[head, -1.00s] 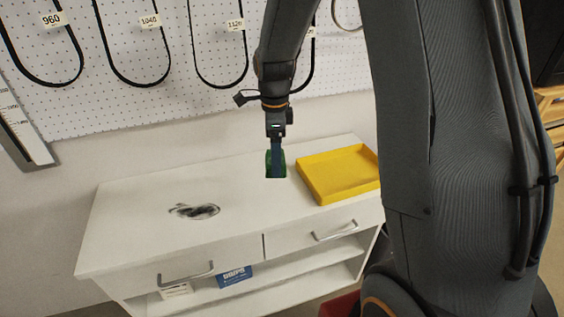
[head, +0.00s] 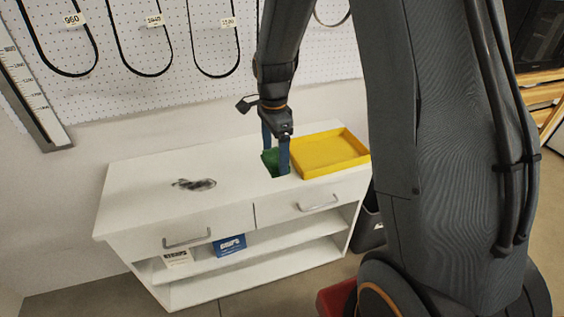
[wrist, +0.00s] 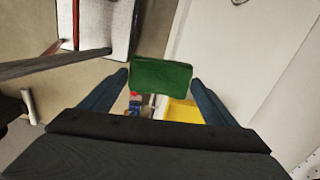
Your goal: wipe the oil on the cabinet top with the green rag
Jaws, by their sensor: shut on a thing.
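The green rag (head: 270,161) is held between the two blue fingers of my gripper (head: 276,156), over the cabinet top beside the yellow tray. In the wrist view the rag (wrist: 161,75) spans the gap between the fingertips (wrist: 160,82). I cannot tell whether the rag touches the cabinet top. The oil (head: 194,184) is a dark grey and black smear on the white cabinet top (head: 140,190), to the left of my gripper and apart from it. A dark bit shows at the top edge of the wrist view, perhaps the oil.
A yellow tray (head: 330,153) sits on the right end of the cabinet top. A blue box (head: 229,244) and a white box (head: 178,258) stand on the shelf below the drawers. A pegboard (head: 180,50) with hanging belts is behind. The cabinet's left part is otherwise clear.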

